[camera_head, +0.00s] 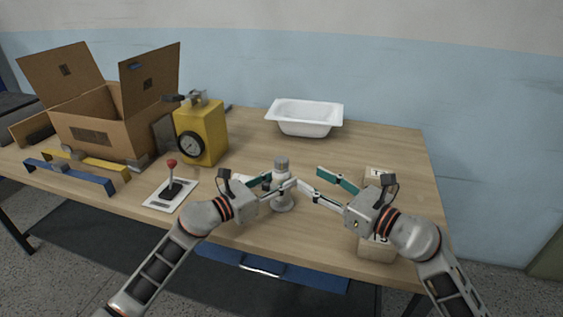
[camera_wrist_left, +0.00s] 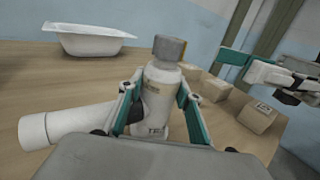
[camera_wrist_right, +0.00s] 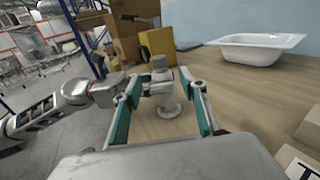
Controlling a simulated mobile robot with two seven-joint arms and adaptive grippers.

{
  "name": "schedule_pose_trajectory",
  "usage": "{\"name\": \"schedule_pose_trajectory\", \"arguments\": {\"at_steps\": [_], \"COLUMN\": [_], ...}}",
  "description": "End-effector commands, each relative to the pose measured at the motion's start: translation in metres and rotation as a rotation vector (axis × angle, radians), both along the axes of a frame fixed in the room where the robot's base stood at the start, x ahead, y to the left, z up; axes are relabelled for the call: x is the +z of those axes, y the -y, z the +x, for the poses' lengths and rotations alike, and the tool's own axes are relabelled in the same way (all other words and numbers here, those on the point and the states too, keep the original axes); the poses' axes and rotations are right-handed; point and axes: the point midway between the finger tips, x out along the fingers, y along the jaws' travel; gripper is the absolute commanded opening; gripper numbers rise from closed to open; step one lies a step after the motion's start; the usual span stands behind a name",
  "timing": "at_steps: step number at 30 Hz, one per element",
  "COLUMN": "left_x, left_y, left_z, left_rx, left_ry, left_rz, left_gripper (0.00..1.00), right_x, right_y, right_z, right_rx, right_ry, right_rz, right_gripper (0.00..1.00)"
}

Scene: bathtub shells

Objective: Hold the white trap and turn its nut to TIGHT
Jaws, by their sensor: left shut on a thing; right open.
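The white trap (camera_wrist_left: 162,100) stands upright on the table with a grey nut (camera_wrist_left: 169,47) on its top. A white side pipe (camera_wrist_left: 75,122) sticks out to the left in the left wrist view. My left gripper (camera_head: 280,184) is shut on the trap's body, below the nut. My right gripper (camera_head: 318,184) is open and empty, to the right of the trap. In the right wrist view the trap (camera_wrist_right: 165,98) and nut (camera_wrist_right: 158,61) show beyond and between its open fingers. The writing on the trap is too small to read.
A white bathtub shell (camera_head: 305,117) lies at the back. A yellow box with a dial (camera_head: 207,135), a red-knobbed lever (camera_head: 172,180) and a cardboard box (camera_head: 95,125) stand left.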

Motion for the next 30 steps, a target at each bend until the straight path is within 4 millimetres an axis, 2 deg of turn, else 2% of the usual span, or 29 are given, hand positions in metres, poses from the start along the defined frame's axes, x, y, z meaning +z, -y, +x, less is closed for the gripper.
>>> {"name": "schedule_pose_trajectory", "arguments": {"at_steps": [5, 21, 30], "left_x": [-0.001, -0.001, -0.001], "left_y": [0.0, 0.0, 0.0], "left_z": [0.0, 0.0, 0.0], "left_rx": [-0.001, -0.001, 0.0], "left_ry": [-0.001, -0.001, -0.001], "left_rz": [0.0, 0.0, 0.0], "left_gripper": [0.09, 0.09, 0.09], "right_x": [0.004, 0.004, 0.003], "right_y": [-0.006, -0.07, -0.084], "right_z": [0.001, 0.068, 0.082], "right_rx": [-0.007, -0.005, -0.004], "right_ry": [0.007, 0.006, 0.005], "right_rz": [0.007, 0.007, 0.005], "right_gripper": [0.42, 0.42, 0.42]}}
